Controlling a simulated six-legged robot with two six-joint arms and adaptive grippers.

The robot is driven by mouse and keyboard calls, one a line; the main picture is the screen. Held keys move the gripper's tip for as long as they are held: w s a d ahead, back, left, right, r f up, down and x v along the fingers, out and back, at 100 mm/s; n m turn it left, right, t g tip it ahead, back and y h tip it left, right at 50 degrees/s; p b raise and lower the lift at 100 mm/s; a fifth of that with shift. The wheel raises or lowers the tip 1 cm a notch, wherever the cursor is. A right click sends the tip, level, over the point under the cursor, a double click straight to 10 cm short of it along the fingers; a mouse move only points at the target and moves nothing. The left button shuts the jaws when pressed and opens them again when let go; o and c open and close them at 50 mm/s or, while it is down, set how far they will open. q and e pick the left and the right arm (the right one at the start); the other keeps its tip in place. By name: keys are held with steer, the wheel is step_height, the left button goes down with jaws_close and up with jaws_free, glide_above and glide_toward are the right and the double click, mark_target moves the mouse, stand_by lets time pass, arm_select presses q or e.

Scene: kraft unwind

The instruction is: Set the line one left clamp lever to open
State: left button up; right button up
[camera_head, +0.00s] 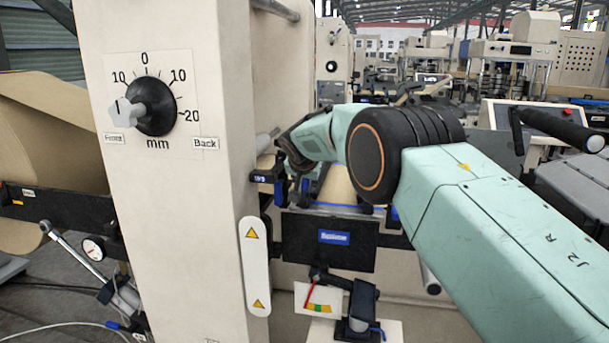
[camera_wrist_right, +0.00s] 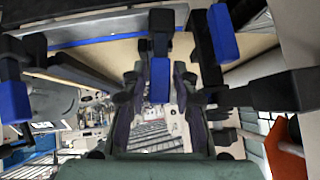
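My right arm comes in from the right in the head view. Its gripper (camera_head: 291,158) is beside the cream post at the roll clamps and is partly hidden. In the right wrist view the two dark fingers of that gripper (camera_wrist_right: 161,68) stand apart. A black lever with a blue tip (camera_wrist_right: 160,88) shows in the gap between them; I cannot tell whether they touch it. Other blue-tipped levers show at the upper right (camera_wrist_right: 222,34) and far left (camera_wrist_right: 15,102). In the head view a black clamp with blue parts (camera_head: 263,178) is by the post. My left gripper is not in view.
The cream post (camera_head: 175,240) carries a dial (camera_head: 150,106) marked in mm. A black panel with a blue label (camera_head: 330,243) is below the clamps. A kraft roll (camera_head: 45,125) and a gauge (camera_head: 94,248) are at the left. A console (camera_head: 535,120) is at the right.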

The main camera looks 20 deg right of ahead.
steer(key=v, duration=1.2)
steer(key=shift+a, duration=0.2)
steer(key=shift+w+d, duration=0.1)
steer(key=shift+w, duration=0.05)
